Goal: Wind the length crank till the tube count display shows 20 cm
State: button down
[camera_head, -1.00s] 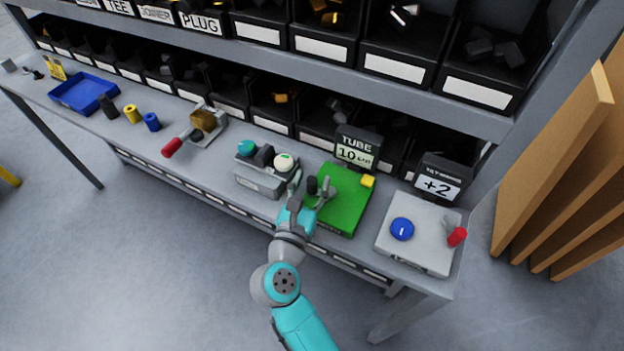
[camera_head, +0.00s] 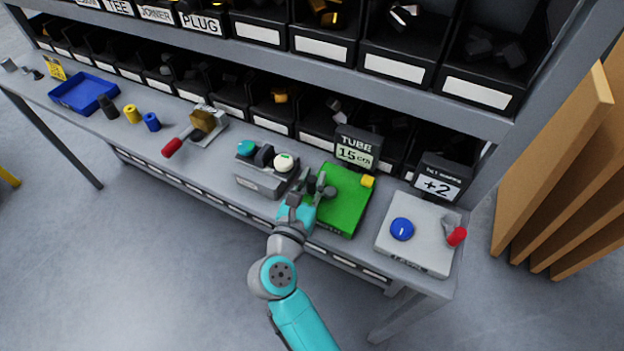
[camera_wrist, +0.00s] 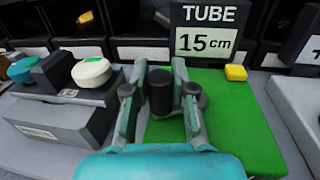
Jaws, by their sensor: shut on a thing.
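The tube display (camera_head: 356,151) stands behind the green box (camera_head: 349,213) and reads 15 cm. It also reads 15 cm in the wrist view (camera_wrist: 208,40). My gripper (camera_head: 318,184) is over the left part of the green box. In the wrist view its two fingers (camera_wrist: 160,92) are shut on a dark upright knob, the handle of the length crank (camera_wrist: 161,92). The crank's arm below the knob is hidden by my gripper. A yellow button (camera_wrist: 236,72) sits at the green box's back right.
Left of my gripper is a grey box with a teal knob, a dark block and a white button (camera_head: 284,162). To the right is a light panel with a blue knob (camera_head: 402,229), a red-tipped lever (camera_head: 457,237) and a display (camera_head: 441,182) reading +2. Bins stand behind.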

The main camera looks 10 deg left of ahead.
jog(key=m+g+h, duration=0.1)
jog(key=h, duration=0.1)
jog(key=w+m+h, duration=0.1)
jog(key=m+h, duration=0.1)
jog(key=shift+w+g+h, duration=0.15)
jog(key=shift+g+h, duration=0.15)
jog(key=shift+g, duration=0.1)
jog(key=shift+w+d+m+g+h, duration=0.1)
jog(key=shift+w+m+g+h, duration=0.1)
jog(key=shift+m+g+h, duration=0.45)
jog(key=shift+w+d+m+g+h, duration=0.15)
jog(key=shift+m+g+h, duration=0.35)
jog(key=shift+h, duration=0.4)
jog(key=shift+w+d+m+g+h, duration=0.1)
jog(key=shift+w+m+g+h, duration=0.1)
jog(key=shift+m+g+h, duration=0.4)
jog(key=shift+m+h, duration=0.35)
jog(key=c, duration=0.9)
grip_release()
jog(key=shift+c, duration=0.2)
jog(key=v, duration=1.2)
